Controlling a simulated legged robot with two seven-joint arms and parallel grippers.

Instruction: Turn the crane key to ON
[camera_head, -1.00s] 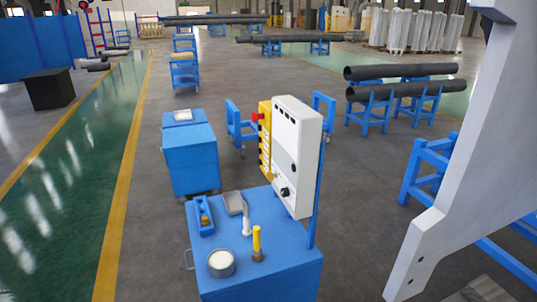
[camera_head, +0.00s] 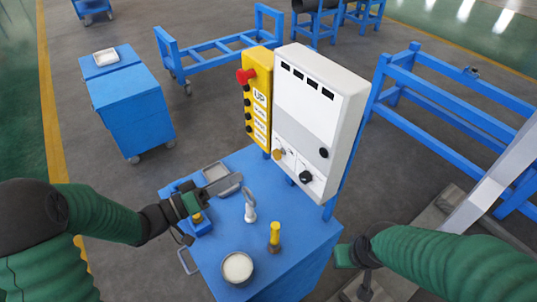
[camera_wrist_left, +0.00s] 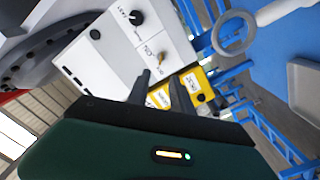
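The white control box (camera_head: 318,105) stands upright above the blue cart. Low on its face are a small brass-coloured key (camera_head: 279,154) and a black knob (camera_head: 305,177). In the left wrist view the key (camera_wrist_left: 148,54) shows beside the black knob (camera_wrist_left: 136,18); its ON marking is too small to read. My left gripper (camera_head: 228,184) is over the cart, left of and below the key, apart from it. In the left wrist view its two dark fingers (camera_wrist_left: 160,78) are spread with nothing between them. My right gripper (camera_head: 350,258) is at the lower right, beside the cart; its fingers are unclear.
A yellow pendant (camera_head: 258,105) with a red button is left of the box. The blue cart (camera_head: 290,265) carries a grey tray, a white-handled tool, a yellow-handled tool (camera_head: 274,236) and a round tin (camera_head: 237,268). Blue racks (camera_head: 440,120) stand behind on the right.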

